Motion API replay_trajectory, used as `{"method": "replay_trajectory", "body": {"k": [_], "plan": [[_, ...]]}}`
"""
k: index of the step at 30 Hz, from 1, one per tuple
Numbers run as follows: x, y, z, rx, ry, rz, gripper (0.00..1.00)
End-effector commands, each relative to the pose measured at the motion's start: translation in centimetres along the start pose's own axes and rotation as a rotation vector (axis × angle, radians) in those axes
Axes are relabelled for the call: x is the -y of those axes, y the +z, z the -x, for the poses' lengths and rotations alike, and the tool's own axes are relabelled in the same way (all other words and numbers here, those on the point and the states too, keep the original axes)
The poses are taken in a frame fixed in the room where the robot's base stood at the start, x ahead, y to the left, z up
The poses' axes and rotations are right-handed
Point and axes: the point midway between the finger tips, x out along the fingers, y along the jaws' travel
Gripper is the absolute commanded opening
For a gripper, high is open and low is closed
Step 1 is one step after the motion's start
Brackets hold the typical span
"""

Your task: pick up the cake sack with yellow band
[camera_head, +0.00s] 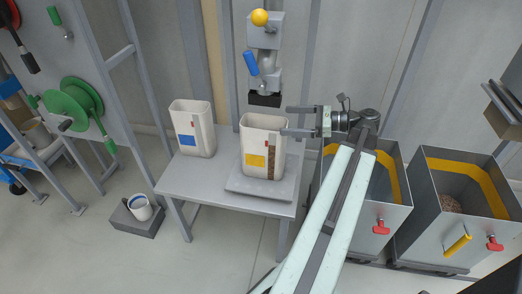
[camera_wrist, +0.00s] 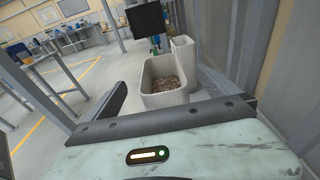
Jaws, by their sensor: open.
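A cream open-topped container with a yellow label (camera_head: 255,161) stands upright on a flat grey plate on the table. It has a brown strip down its front, and the wrist view shows brown loose material (camera_wrist: 165,84) inside it. My gripper (camera_head: 287,120) is open and empty, at about rim height at the container's right side. Its lower finger overlaps the container's right rim in the head view; I cannot tell whether they touch. In the wrist view the container (camera_wrist: 150,98) lies ahead between the fingers.
A similar container with a blue label (camera_head: 190,128) stands to the left on the grey table (camera_head: 190,178). A dark spout (camera_head: 264,99) hangs just above and behind the yellow-labelled container. Grey bins (camera_head: 445,215) stand right.

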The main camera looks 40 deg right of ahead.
Motion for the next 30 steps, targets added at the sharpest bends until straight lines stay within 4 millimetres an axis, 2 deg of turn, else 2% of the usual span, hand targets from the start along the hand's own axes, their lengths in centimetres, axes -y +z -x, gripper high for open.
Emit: {"method": "replay_trajectory", "body": {"k": [1,10,17,24,30], "plan": [[0.0,-0.9,-0.1,0.0,0.0,0.0,1.0],[0.1,-3.1,0.4,0.0,-0.016,-0.002,1.0],[0.1,-3.3,0.5,0.0,-0.018,-0.003,1.0],[0.1,-3.4,-2.0,0.0,-0.017,-0.002,1.0],[0.1,-3.6,-2.9,0.0,-0.017,-0.003,1.0]]}}
